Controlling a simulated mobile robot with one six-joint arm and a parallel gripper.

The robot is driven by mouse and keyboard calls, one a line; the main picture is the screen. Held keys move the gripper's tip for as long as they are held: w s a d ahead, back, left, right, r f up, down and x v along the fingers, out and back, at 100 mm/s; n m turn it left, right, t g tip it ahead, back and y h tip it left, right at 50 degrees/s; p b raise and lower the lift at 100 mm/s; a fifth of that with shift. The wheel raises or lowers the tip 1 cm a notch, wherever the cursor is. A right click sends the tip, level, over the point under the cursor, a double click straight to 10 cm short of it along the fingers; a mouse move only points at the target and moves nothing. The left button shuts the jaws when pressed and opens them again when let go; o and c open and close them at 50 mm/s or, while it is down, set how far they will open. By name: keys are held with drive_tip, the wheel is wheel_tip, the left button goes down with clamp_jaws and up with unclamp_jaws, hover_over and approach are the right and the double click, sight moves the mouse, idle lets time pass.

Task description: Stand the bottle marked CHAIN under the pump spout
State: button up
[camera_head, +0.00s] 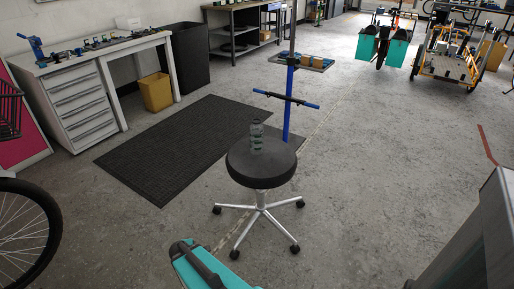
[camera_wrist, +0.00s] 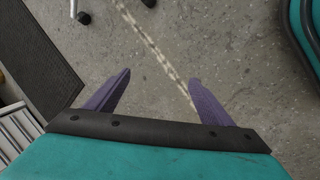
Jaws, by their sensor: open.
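I cannot make out a pump spout in either view. My gripper (camera_wrist: 159,77) shows in the wrist view with its two purple fingers wide apart and nothing between them. It is above bare concrete floor, apart from the stool, whose castors show at the top edge. The bottle is not in the wrist view.
A blue repair stand (camera_head: 290,95) rises behind the stool. A black mat (camera_head: 185,145) lies to its left. A white workbench (camera_head: 90,58) with tools stands at left, a bike wheel (camera_head: 25,235) below it. Cargo bikes (camera_head: 450,60) stand far right. The floor right of the stool is open.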

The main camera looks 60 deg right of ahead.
drive_tip(key=w+d+r+n+t+h+b, duration=0.3)
drive_tip(key=d+r+n, duration=0.55)
drive_tip(key=d, duration=0.65)
drive_tip(key=w+d+r+n+t+h+b, duration=0.25)
drive_tip(key=w+d+r+n+t, duration=0.25)
drive_tip(key=d+r, duration=0.8)
drive_tip(key=n+t+h+b, duration=0.2)
drive_tip(key=n+h+b, duration=0.15)
drive_tip(key=n, duration=0.25)
approach(259, 138)
drive_tip(key=shift+s+a+m+p, duration=0.1)
drive_tip(key=shift+a+m+p, duration=0.15)
drive_tip(key=shift+p, duration=0.25)
drive_tip(key=shift+x, duration=4.35)
drive_tip(key=shift+d+r, duration=0.1)
drive_tip(key=shift+p+x, duration=0.3)
drive_tip(key=shift+x, duration=2.2)
